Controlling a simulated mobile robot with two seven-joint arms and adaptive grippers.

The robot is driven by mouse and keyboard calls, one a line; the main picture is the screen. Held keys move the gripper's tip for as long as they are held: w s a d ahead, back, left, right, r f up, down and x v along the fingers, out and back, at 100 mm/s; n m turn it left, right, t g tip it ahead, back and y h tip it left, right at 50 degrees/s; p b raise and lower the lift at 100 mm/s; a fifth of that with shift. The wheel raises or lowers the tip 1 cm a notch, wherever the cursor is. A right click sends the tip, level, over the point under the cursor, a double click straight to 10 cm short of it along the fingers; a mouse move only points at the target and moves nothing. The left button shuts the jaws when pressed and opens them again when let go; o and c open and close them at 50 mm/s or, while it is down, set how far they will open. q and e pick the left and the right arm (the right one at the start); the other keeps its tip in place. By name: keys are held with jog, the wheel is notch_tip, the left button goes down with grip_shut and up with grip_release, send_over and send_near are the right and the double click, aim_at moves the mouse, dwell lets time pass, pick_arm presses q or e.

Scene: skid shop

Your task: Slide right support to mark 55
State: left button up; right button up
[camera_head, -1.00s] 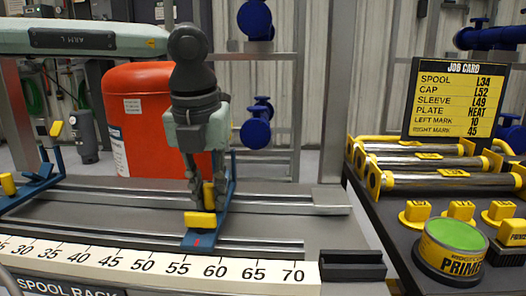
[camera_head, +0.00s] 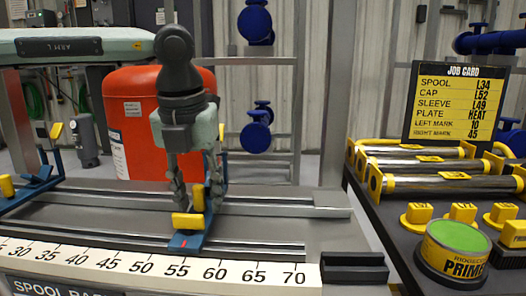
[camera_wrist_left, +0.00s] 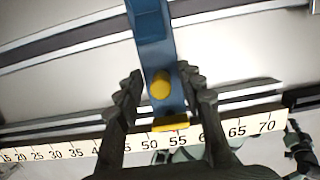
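The right support (camera_head: 190,240) is a blue bracket with yellow pads on the rail of the spool rack. Its red index line stands close to 55 on the white scale (camera_head: 222,273). My left gripper (camera_head: 198,193) is down over it, with one finger on each side. In the left wrist view the blue support (camera_wrist_left: 152,35) passes between the fingers of the gripper (camera_wrist_left: 160,72). A gap shows at the left finger; the right finger is close against the support, contact hard to tell. My right gripper is out of view.
The left support (camera_head: 38,178) stands at the far left of the rack. The rail (camera_head: 290,208) is clear to the right. A job card (camera_head: 461,105) reads right mark 45. Metal spools (camera_head: 440,183) and a green-topped primer tin (camera_head: 455,250) sit on the right bench.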

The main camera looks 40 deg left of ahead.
pick_arm(q)
jog(key=shift+r+p, duration=2.25)
jog(key=shift+r, duration=1.3)
